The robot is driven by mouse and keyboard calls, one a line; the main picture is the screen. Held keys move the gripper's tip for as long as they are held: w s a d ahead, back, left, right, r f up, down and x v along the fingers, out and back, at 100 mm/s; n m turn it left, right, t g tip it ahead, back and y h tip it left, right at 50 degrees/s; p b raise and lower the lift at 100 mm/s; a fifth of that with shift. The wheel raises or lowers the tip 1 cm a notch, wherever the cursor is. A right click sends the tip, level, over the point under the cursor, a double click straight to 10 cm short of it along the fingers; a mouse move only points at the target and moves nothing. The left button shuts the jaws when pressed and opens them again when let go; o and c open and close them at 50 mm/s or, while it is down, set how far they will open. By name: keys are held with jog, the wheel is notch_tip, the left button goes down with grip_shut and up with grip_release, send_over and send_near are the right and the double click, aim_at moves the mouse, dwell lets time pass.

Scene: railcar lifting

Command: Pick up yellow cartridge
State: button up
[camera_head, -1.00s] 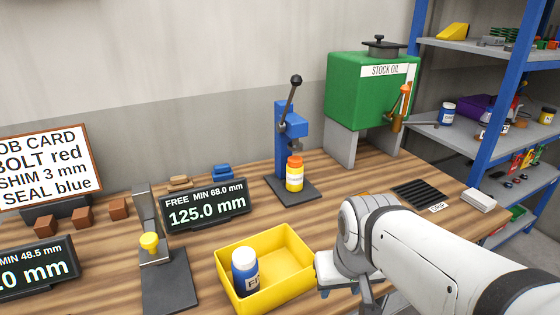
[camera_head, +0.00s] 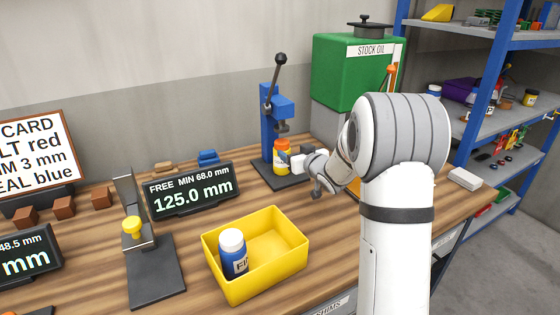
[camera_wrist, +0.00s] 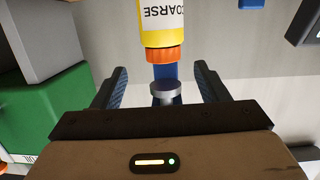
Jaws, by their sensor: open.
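The yellow cartridge (camera_head: 281,160) with an orange cap stands upright on the dark base of the blue press (camera_head: 276,110). In the wrist view the cartridge (camera_wrist: 164,22) appears upside down at the top, its label reading COARSE and its orange cap lowest. My gripper (camera_head: 306,165) is just right of the cartridge in the head view. In the wrist view my gripper (camera_wrist: 160,70) has its two fingers apart, with the cartridge ahead, roughly centred and beyond the tips. Nothing is between the pads. The exact gap to the cartridge is unclear.
The press's round metal ram (camera_wrist: 166,92) shows between the fingers in the wrist view, close to the cap. A green stock oil tank (camera_head: 350,70) stands behind right. A yellow bin (camera_head: 285,262) with a blue bottle (camera_head: 232,254) sits in front.

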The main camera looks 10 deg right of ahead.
aim_at(285, 144)
jog(key=shift+x, duration=0.75)
jog(key=x, duration=0.2)
jog(key=p+x, duration=0.1)
jog(key=x, duration=0.3)
jog(key=shift+w+a+r+p, duration=0.3)
jog(key=shift+w+a+p, duration=0.05)
jog(key=shift+a, duration=0.05)
jog(key=shift+c, duration=0.5)
grip_shut()
jog(key=shift+r, duration=0.1)
